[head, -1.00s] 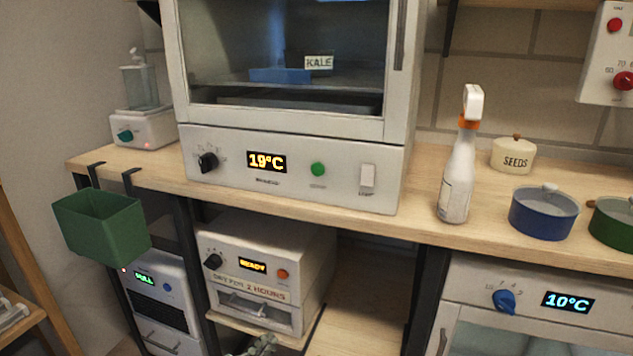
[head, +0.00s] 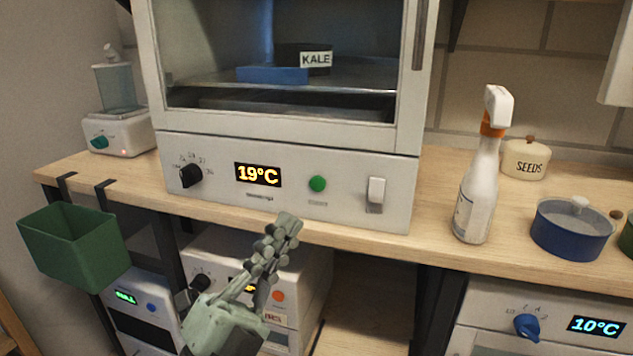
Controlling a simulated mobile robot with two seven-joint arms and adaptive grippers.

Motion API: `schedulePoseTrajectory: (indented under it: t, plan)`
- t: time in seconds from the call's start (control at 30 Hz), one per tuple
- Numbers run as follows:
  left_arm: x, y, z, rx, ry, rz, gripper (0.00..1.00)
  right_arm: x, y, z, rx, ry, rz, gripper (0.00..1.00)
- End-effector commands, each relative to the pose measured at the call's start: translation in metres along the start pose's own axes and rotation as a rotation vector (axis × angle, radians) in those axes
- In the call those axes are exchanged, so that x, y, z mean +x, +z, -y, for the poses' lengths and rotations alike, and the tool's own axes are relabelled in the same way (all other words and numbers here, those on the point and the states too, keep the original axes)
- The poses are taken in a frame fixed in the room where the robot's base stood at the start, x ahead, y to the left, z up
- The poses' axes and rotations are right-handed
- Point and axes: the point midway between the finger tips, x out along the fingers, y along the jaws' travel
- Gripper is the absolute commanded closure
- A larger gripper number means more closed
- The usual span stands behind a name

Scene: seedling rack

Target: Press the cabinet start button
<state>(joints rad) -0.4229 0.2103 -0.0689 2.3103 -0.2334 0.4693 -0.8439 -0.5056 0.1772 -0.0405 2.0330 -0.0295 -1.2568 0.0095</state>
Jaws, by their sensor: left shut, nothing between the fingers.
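The white cabinet (head: 215,207) stands on the wooden counter, its glass front closed. Its lower panel has a black knob (head: 190,176), a display reading 19°C (head: 258,175), a round green button (head: 317,183) with a small label too blurred to read, and a pale rocker switch (head: 376,191). Inside are a blue tray (head: 272,75) and a KALE label (head: 316,60). My left gripper (head: 287,226) is shut and empty, its fingertips pointing up, below and a little left of the green button in the picture and apart from it. My right gripper is not in view.
A white spray bottle (head: 479,190) with an orange collar stands right of the cabinet, beside a SEEDS jar (head: 525,160) and a blue pot (head: 572,229). A green bin (head: 75,246) hangs at the counter's left edge. A smaller appliance (head: 305,270) sits below, partly behind my gripper.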

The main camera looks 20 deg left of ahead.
Motion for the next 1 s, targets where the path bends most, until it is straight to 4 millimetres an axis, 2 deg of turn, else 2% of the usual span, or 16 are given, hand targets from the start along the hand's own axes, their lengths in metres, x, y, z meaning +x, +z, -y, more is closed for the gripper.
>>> schedulePoseTrajectory:
  t: [0.33, 0.67, 1.0]
  plan:
    - [0.005, 0.004, -0.004, -0.002, 0.0, 0.001, 1.0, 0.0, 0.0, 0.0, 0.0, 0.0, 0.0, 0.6]
    - [0.036, 0.027, -0.026, 0.0, 0.0, 0.0, 1.0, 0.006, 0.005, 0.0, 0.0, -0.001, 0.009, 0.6]
    - [0.059, 0.043, -0.044, -0.002, 0.002, 0.002, 1.0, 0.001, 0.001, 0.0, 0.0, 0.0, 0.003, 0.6]
